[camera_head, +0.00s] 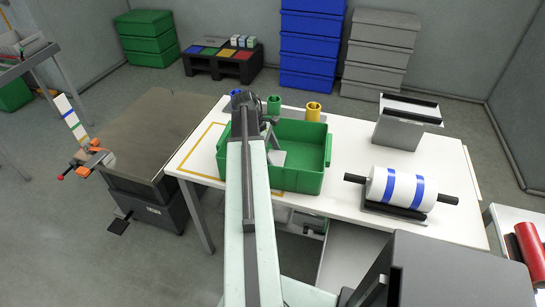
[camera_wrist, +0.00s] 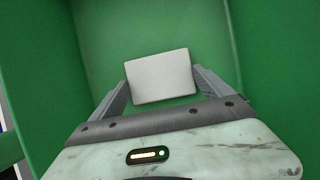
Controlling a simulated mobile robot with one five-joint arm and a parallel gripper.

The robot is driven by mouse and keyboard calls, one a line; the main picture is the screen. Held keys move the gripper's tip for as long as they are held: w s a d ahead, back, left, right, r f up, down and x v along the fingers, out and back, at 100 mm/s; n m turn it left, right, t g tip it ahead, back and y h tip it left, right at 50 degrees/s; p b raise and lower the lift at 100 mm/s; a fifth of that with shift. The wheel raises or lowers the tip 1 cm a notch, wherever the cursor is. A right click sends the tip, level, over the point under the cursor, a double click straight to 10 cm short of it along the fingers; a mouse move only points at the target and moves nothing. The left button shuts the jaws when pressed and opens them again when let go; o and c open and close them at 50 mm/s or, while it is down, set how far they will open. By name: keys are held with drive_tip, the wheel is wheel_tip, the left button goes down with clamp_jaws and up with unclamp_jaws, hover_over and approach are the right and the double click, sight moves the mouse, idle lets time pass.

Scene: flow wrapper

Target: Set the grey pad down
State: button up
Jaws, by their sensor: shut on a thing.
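The grey pad (camera_wrist: 160,76) is a flat, light grey rectangle between the two fingers of my gripper (camera_wrist: 160,84) in the wrist view. My gripper is shut on it. Green walls and a green floor surround it there. In the head view my arm reaches over a green bin (camera_head: 303,181) on the white table, and the pad (camera_head: 277,158) shows as a small grey patch inside the bin. My arm hides the left part of the bin. I cannot tell whether the pad touches the bin floor.
On the white table (camera_head: 445,207), a white roll with blue bands (camera_head: 398,188) lies right of the bin. A grey box (camera_head: 404,122) stands at the back right. Blue, green (camera_head: 274,105) and yellow (camera_head: 313,111) cylinders stand behind the bin. A yellow outline (camera_head: 200,177) marks the table's left part.

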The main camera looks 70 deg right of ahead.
drive_tip(key=o, duration=1.1)
drive_tip(key=shift+f, duration=0.15)
drive_tip(key=shift+c, duration=0.2)
drive_tip(key=shift+r+p, duration=0.45)
drive_tip(key=shift+r, duration=0.05)
drive_tip(key=p+v, duration=1)
drive_tip(key=v, duration=0.1)
drive_tip(key=shift+w, duration=0.2)
drive_tip(key=shift+r, duration=0.1)
